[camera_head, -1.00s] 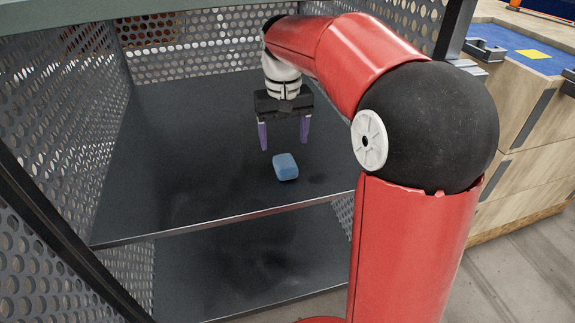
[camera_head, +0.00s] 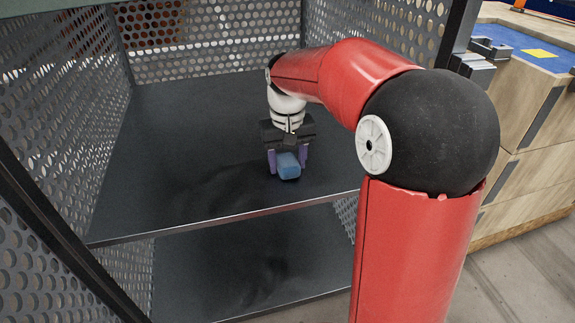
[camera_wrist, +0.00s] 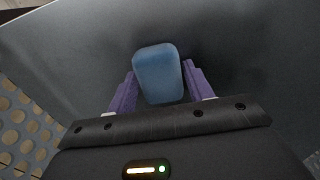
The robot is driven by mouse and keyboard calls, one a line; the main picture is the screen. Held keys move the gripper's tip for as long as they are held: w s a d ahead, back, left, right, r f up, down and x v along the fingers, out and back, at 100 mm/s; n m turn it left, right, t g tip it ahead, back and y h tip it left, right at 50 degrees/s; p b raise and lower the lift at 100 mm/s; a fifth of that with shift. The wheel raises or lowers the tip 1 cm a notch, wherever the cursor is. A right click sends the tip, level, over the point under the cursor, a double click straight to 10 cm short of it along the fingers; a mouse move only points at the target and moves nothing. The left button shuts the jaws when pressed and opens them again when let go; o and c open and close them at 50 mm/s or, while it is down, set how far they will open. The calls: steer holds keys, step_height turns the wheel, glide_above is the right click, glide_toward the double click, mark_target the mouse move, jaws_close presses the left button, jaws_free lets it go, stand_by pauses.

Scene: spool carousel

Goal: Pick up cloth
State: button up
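The cloth (camera_head: 288,166) is a small blue, rounded block-like piece on the dark shelf, near its front edge. My gripper (camera_head: 287,160) is down at the cloth with one purple finger on each side. In the wrist view the cloth (camera_wrist: 158,73) lies between the fingertips (camera_wrist: 160,72), which look close against its sides. The gripper looks shut on it. The underside of the cloth is hidden, and I see no clear gap between it and the shelf.
The dark shelf (camera_head: 160,170) is bare around the cloth. Perforated metal walls (camera_head: 205,45) enclose it at the back and sides. A lower shelf (camera_head: 240,270) lies below. A wooden cabinet (camera_head: 530,140) with a blue top stands at the right.

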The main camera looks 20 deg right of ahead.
steer(key=c, duration=0.7)
steer(key=shift+o, duration=0.2)
steer(key=shift+r, duration=0.1)
